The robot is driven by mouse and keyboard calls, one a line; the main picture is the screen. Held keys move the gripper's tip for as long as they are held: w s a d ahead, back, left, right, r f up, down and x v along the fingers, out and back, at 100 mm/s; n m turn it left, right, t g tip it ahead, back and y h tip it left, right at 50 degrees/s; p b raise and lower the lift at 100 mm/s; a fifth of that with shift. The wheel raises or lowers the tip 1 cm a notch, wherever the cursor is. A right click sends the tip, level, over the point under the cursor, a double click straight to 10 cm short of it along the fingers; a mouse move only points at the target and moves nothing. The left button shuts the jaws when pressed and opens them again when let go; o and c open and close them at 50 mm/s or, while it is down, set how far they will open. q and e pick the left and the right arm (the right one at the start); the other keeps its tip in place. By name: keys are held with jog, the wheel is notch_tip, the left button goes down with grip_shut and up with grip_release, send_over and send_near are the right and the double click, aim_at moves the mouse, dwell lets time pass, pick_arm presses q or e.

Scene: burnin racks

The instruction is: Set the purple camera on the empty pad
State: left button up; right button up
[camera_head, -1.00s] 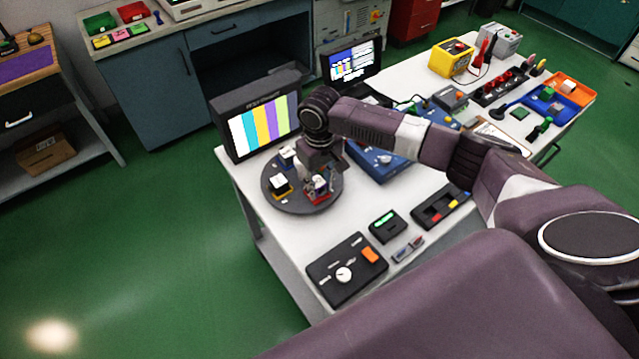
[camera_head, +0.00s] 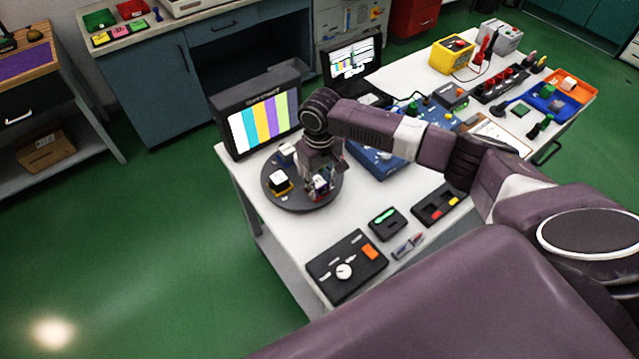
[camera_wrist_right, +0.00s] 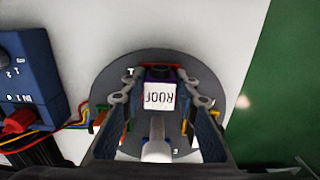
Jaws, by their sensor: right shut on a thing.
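My right gripper (camera_head: 321,171) is over the near right part of a dark round turntable (camera_head: 297,206). In the right wrist view, its two fingers (camera_wrist_right: 158,82) are closed on the sides of the purple camera (camera_wrist_right: 158,74). The camera's white top reads "ROOF". On the turntable, a camera with a white top and yellow base (camera_head: 280,184) stands at the left, and a white and blue one (camera_head: 287,155) at the back. The empty pad cannot be made out; the gripper hides part of the turntable (camera_wrist_right: 108,80). I cannot tell whether the held camera touches it. My left gripper is not in view.
A monitor with colour bars (camera_head: 262,126) stands just behind the turntable. A blue box (camera_head: 378,165) with wires is to its right. A black control box (camera_head: 346,267) and a small display (camera_head: 387,223) lie nearer. White table is bare between them and the turntable.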

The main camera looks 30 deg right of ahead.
jog(key=o, duration=1.3)
notch_tip(320, 180, up, 12)
jog(key=shift+f, duration=0.1)
